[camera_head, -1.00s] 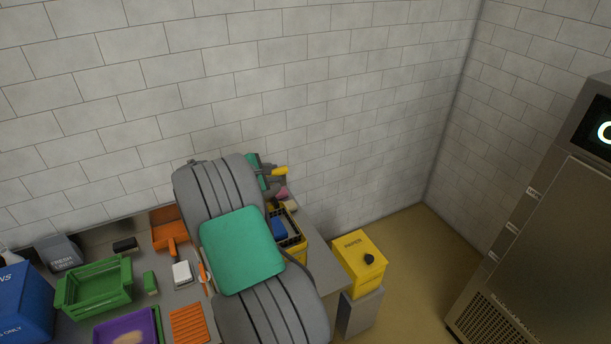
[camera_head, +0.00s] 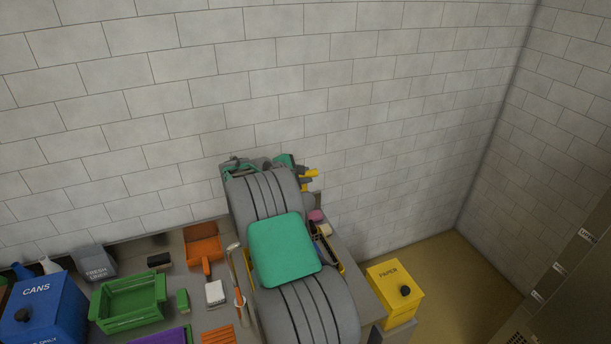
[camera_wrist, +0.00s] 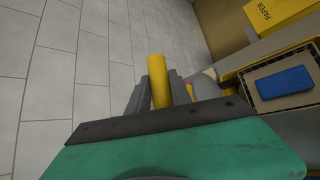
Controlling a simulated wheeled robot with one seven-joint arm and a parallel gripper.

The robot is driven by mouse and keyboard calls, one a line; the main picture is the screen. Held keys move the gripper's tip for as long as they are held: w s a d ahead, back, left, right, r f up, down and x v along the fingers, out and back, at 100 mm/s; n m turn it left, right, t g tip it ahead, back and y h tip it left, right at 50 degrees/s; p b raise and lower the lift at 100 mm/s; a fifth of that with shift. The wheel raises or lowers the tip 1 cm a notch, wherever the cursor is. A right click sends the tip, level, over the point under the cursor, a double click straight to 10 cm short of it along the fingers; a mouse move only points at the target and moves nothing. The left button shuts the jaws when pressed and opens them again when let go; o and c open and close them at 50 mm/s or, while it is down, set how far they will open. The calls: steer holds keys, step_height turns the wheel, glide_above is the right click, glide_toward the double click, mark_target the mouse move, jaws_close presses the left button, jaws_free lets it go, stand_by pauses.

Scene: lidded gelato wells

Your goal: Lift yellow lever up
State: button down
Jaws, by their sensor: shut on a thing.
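The yellow lever (camera_wrist: 159,82) is a smooth yellow rod standing between the grey fingers of my gripper (camera_wrist: 165,88) in the wrist view. The fingers are shut on it. A smaller yellow piece shows beside the right finger; I cannot tell whether it belongs to the lever. The lever's base and mounting are hidden behind the fingers and my green wrist part. In the head view, yellow pieces (camera_head: 310,174) show at the end of my arm, in front of the tiled wall, too small to tell apart. My arm hides the bench below.
A yellow paper bin (camera_head: 394,290) stands right of the bench. A yellow-edged tray (camera_wrist: 291,78) holds a blue block (camera_wrist: 284,82). Left on the bench are an orange dustpan (camera_head: 203,245), a green crate (camera_head: 128,302) and a blue cans bin (camera_head: 43,311). The wall (camera_head: 400,120) stands close behind.

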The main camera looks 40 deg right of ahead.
steer(key=shift+w+a+f, duration=0.1)
steer(key=shift+w+a, duration=0.05)
steer(key=shift+w, duration=0.1)
steer(key=c, duration=1.6)
jaws_free()
steer(key=o, duration=0.4)
steer(key=shift+w+f, duration=0.15)
steer(key=shift+w, duration=0.1)
steer(key=shift+o, duration=0.2)
steer(key=b+v, duration=0.1)
steer(key=v, duration=0.6)
steer(key=shift+s+a+r+b, duration=0.2)
steer(key=shift+a+r+b, duration=0.05)
steer(key=shift+r+b, duration=0.1)
steer(key=shift+f, duration=0.1)
